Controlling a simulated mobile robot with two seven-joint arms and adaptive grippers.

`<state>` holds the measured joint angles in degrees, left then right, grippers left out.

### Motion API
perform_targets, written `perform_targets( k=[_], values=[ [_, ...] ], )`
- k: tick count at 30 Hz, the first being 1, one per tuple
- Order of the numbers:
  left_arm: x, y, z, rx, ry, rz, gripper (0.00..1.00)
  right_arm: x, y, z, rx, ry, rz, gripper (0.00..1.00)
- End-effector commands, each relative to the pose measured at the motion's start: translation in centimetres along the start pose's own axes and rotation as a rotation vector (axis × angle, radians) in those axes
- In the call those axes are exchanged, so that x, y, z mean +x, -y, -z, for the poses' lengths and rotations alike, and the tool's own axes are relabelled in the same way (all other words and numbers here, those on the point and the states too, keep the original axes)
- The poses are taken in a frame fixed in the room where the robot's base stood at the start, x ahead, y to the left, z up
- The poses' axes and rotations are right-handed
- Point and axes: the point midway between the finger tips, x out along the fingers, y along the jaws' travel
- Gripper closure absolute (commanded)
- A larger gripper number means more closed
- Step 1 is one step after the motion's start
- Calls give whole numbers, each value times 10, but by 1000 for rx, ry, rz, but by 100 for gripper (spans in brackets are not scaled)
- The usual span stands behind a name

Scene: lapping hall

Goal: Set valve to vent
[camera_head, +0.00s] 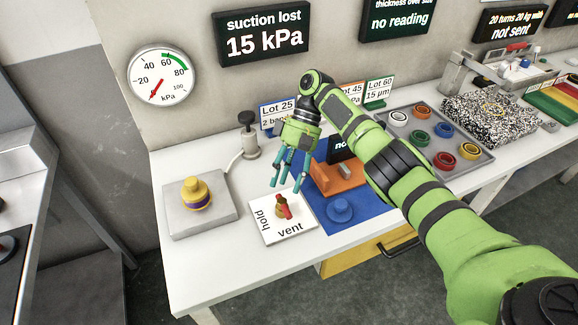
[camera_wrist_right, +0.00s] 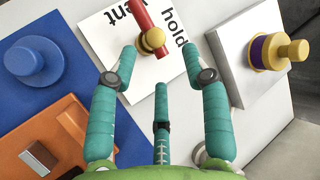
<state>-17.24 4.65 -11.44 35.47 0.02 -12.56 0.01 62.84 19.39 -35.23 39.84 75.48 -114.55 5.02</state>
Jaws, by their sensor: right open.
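The valve has a red lever (camera_head: 284,208) on a brass hub, on a white plate (camera_head: 262,222) marked "hold" on its left side and "vent" at its front. In the right wrist view the red lever (camera_wrist_right: 143,15) slants across the hub (camera_wrist_right: 152,40), its long end toward the top edge near "vent"; its exact setting is hard to tell. My right gripper (camera_head: 287,183) is open and empty, its three teal fingers pointing down above and behind the lever, apart from it. In the wrist view its fingers (camera_wrist_right: 160,62) spread around the near side of the hub. My left gripper is out of view.
A grey block with a yellow-and-purple knob (camera_head: 197,192) stands left of the valve. Right of it lies a blue mat (camera_head: 318,211) with a blue knob (camera_head: 340,210) and orange fixture (camera_head: 340,178). A sign (camera_head: 262,33) reads "suction lost 15 kPa". A dial gauge (camera_head: 161,76) hangs left.

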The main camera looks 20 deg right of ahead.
Motion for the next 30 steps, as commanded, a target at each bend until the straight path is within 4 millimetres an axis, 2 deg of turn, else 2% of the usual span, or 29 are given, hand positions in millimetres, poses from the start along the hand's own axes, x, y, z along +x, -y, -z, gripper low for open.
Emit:
perform_targets(
  k=[3,12,30],
  values=[
    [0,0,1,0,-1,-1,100,-21,2,1,0,-1,-1,52],
    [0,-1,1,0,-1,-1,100,-40,2,2,-1,2,0,52],
    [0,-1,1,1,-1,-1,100,-44,1,1,-2,1,0,52]
  ],
)
